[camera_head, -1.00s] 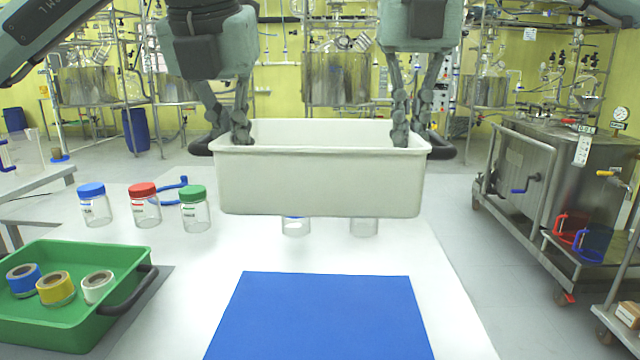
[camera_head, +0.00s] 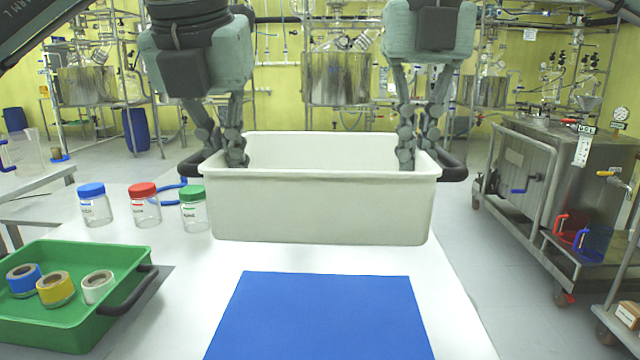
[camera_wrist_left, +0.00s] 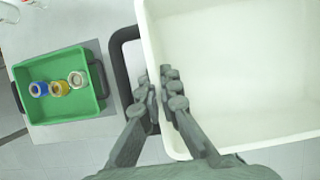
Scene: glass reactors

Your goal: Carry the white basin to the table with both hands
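The white basin (camera_head: 320,208) hangs level above the white table (camera_head: 180,290), behind and above the blue mat (camera_head: 322,318). It looks empty in the left wrist view (camera_wrist_left: 240,70). My left gripper (camera_head: 222,160) is shut on the basin's left side, one finger inside and one outside the wall by the dark handle; this also shows in the left wrist view (camera_wrist_left: 163,95). My right gripper (camera_head: 418,160) grips the right side in the same way, by the other dark handle. The basin hides part of the table behind it.
Jars with blue (camera_head: 93,205), red (camera_head: 144,205) and green (camera_head: 193,208) lids stand left of the basin. A green tray (camera_head: 70,325) with tape rolls lies front left. The blue mat is bare. A steel cart (camera_head: 545,190) stands at right, off the table.

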